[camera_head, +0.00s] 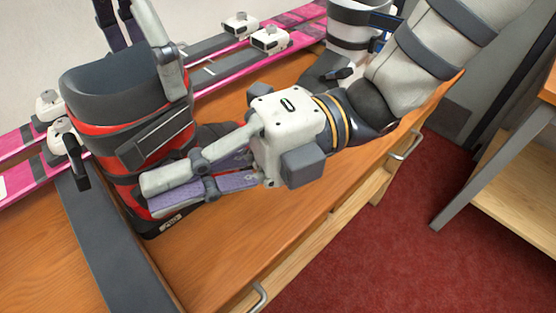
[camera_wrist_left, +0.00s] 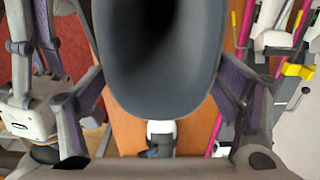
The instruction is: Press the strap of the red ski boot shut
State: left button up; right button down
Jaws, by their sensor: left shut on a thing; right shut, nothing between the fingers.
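The red ski boot (camera_head: 95,141) stands upright on the bench at the left, with a dark grey cuff. Its cuff opening also fills the middle of the left wrist view (camera_wrist_left: 205,65). A dark grey strap piece (camera_head: 155,137) lies across the red shell; whether it is fastened I cannot tell. My left gripper (camera_head: 174,75) is only partly in view at the boot's top; the left wrist view shows its fingers on both sides of the cuff, shut on the boot. My right gripper (camera_head: 150,196) is shut and empty, its fingers in front of the lower boot and hiding part of it.
Pink skis (camera_head: 290,30) with white bindings (camera_head: 268,39) lie behind the boot. A white boot (camera_head: 348,32) stands farther right, partly behind my right arm. A dark grey strip (camera_head: 105,240) crosses the bench at the left. The wooden bench top (camera_head: 235,235) in front is clear.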

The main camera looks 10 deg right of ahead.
pick_arm(q)
jog(key=shift+r, duration=0.1)
jog(key=o, duration=1.9)
pick_arm(e)
jog(key=s+v, duration=0.2)
jog(key=v, duration=0.9)
jog(key=s+d+v, duration=0.1)
jog(key=s+v, duration=0.1)
jog(key=v, duration=0.8)
jog(key=shift+d, duration=0.55)
jog(key=shift+s, duration=0.1)
pick_arm(q)
notch_tip(320, 180, up, 12)
jog(key=shift+s, duration=0.1)
